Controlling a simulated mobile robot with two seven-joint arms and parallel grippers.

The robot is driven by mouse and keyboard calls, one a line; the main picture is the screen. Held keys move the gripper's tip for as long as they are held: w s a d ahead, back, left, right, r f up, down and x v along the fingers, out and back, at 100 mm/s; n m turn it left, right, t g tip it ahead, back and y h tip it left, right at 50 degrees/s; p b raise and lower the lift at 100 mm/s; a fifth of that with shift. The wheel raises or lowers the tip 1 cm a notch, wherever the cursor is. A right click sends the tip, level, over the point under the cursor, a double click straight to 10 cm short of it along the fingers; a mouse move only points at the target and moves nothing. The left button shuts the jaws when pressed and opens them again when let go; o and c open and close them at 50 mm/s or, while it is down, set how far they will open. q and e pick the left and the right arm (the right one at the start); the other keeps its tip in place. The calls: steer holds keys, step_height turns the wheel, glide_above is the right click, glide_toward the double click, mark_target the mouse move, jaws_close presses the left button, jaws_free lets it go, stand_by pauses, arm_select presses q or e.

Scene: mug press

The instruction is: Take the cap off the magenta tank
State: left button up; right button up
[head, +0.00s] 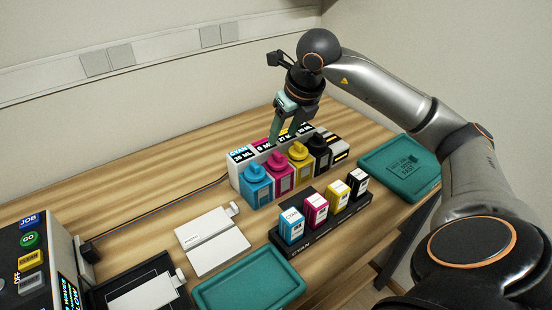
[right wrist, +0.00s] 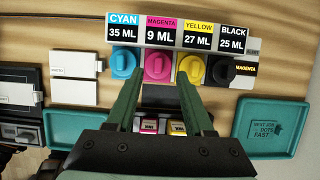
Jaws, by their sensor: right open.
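The magenta tank (head: 280,178) stands second from the left in the row, between the cyan tank (head: 256,188) and the yellow tank (head: 300,168). Its magenta cap (head: 276,160) is on top; the cap also shows in the right wrist view (right wrist: 157,66), below a label reading 9 ML. My right gripper (head: 278,133) is above the tank row and points down. In the right wrist view my right gripper (right wrist: 159,80) is open and empty, and its fingertips appear on either side of the magenta cap's lower edge. Contact cannot be told. My left gripper is out of view.
The black tank (head: 320,155) ends the row on the right. Small ink bottles stand in a black rack (head: 286,242) in front. Teal trays lie at the front (head: 250,282) and right (head: 374,158). A white plate (head: 212,240) lies left. The table behind is clear.

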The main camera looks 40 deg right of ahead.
mark_target(278, 153)
steer(key=x, duration=0.4)
steer(key=s+x, duration=0.1)
steer(key=x, duration=0.1)
steer(key=shift+w+a+f, duration=0.15)
steer(key=shift+w+f, duration=0.05)
steer(key=shift+f, duration=0.3)
jaws_close()
